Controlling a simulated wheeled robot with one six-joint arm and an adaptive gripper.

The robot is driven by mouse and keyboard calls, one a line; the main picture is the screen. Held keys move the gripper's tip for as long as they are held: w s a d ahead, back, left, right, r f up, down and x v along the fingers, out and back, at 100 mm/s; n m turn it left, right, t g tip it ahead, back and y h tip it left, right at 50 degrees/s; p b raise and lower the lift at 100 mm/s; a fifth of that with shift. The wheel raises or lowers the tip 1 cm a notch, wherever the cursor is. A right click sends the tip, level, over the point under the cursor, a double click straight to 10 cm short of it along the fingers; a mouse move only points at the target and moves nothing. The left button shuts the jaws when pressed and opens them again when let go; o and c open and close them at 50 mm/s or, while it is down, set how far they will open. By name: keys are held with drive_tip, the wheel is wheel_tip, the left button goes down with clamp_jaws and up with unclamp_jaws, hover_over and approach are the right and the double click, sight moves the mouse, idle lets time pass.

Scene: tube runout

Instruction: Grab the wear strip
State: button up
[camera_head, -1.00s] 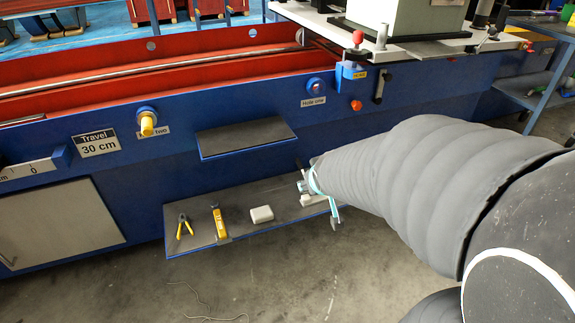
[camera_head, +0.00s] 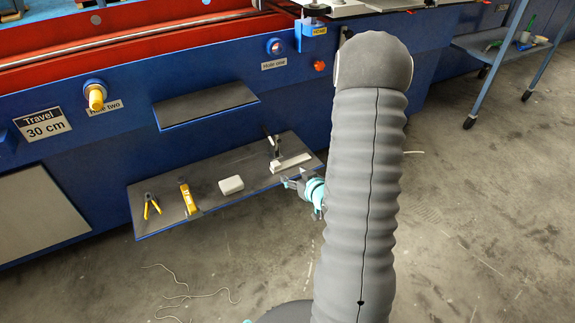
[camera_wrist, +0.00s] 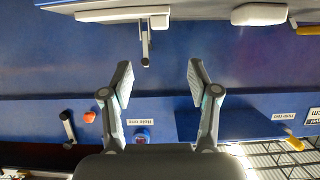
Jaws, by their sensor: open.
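A long pale strip (camera_head: 293,162), which looks like the wear strip, lies at the right end of the low dark shelf (camera_head: 160,215). In the wrist view it shows at the top edge (camera_wrist: 120,14), a little left of centre. A small dark upright piece with a light block (camera_head: 275,150) stands by its left end in the head view. My gripper (camera_wrist: 160,76) is open and empty, its fingers apart with blue machine side between them. In the head view my gripper (camera_head: 298,184) is just in front of the shelf's right end, partly hidden by my arm.
A white block (camera_head: 231,185), a yellow tool (camera_head: 188,198) and yellow-handled pliers (camera_head: 151,206) lie further left on the shelf. A smaller dark ledge (camera_head: 205,105) juts out above. The floor in front is clear except for a thin loose cord (camera_head: 190,295).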

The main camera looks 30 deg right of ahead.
sight(276, 164)
drive_tip(key=x, duration=1.3)
drive_tip(key=shift+w+f+b, duration=0.1)
drive_tip(key=shift+w+b, duration=0.1)
drive_tip(key=shift+b, duration=0.15)
clamp_jaws()
